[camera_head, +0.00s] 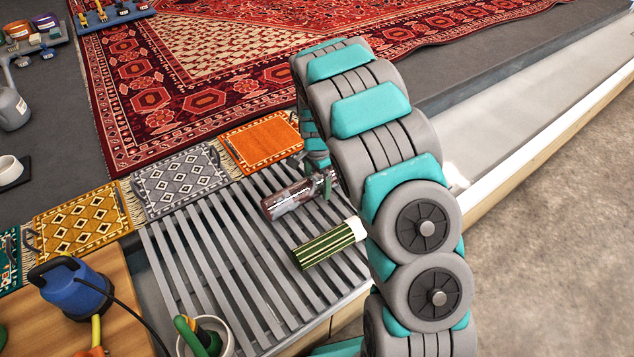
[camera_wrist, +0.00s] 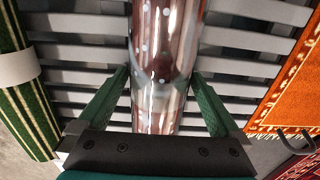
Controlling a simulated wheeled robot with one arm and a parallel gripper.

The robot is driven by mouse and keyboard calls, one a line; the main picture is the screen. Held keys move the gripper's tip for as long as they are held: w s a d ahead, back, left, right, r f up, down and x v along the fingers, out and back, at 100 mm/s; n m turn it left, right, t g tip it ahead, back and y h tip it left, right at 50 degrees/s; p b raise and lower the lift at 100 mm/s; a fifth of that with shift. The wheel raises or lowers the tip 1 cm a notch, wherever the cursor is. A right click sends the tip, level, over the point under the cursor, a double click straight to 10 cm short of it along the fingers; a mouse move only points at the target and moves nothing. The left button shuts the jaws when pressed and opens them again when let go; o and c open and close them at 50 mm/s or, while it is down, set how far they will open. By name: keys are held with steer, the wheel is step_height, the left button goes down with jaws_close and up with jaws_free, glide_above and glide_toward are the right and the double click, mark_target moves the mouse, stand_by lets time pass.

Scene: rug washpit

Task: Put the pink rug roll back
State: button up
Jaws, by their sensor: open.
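A shiny, dark pinkish-brown roll with pale dots, seemingly the pink rug roll (camera_head: 289,199), lies on the grey slatted rack (camera_head: 215,265). In the wrist view the roll (camera_wrist: 165,35) runs up the middle of the picture. My gripper (camera_wrist: 160,78) is open, with one green finger on each side of the roll. Small gaps show between fingers and roll; whether either finger touches it is unclear. In the head view my gripper (camera_head: 326,185) is at the roll's right end, partly hidden by my arm.
A green striped roll (camera_head: 322,247) with a white band lies on the slats beside it. Small orange (camera_head: 262,143), grey (camera_head: 180,182) and yellow (camera_head: 78,218) rugs line the rack's far side. A blue pump (camera_head: 75,287) and a white pot (camera_head: 206,338) stand nearer.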

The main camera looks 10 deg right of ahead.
mark_target(318, 179)
step_height(318, 179, up, 12)
steer(key=shift+b, duration=0.35)
steer(key=s+d+r+n, duration=0.2)
steer(key=s+r+n, duration=0.1)
steer(key=s+r, duration=0.5)
steer(key=s+a+r+n+g, duration=0.1)
steer(key=s+n, duration=0.4)
steer(key=s, duration=1.1)
steer(key=s+a+r+n, duration=0.1)
steer(key=s+n, duration=0.4)
steer(key=s, duration=1.2)
steer(key=shift+s+r+n+g, duration=0.25)
steer(key=shift+r+n+g, duration=0.05)
steer(key=shift+g, duration=0.1)
